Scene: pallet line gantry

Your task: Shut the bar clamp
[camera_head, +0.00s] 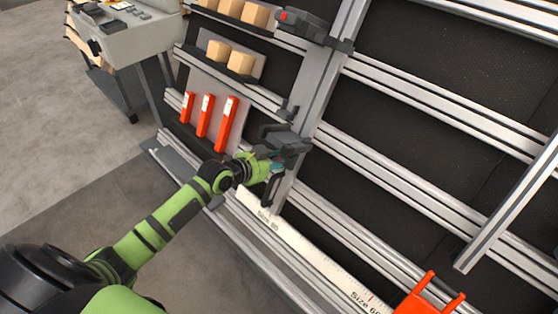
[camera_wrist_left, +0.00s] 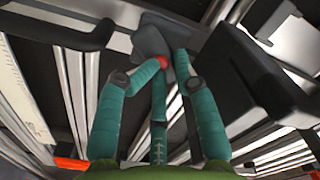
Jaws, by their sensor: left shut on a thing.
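The bar clamp (camera_head: 283,136) is a dark grey block on the vertical aluminium beam, right of centre in the head view. My left gripper (camera_head: 277,163) reaches it from the lower left. In the left wrist view, the teal fingers of this gripper (camera_wrist_left: 162,62) are closed around a grey clamp part (camera_wrist_left: 152,40). A red tip (camera_wrist_left: 163,62) shows between the fingers. The fingers hide part of the held piece, and I cannot tell the clamp's exact position. My right gripper is not in view.
Horizontal aluminium rails (camera_head: 400,172) cross a dark panel. Orange-red pieces (camera_head: 205,115) and wooden blocks (camera_head: 240,62) sit on shelves at the left. A similar dark unit (camera_head: 305,24) is higher on the beam. A white ruler strip (camera_head: 300,245) runs below. Open floor lies at the left.

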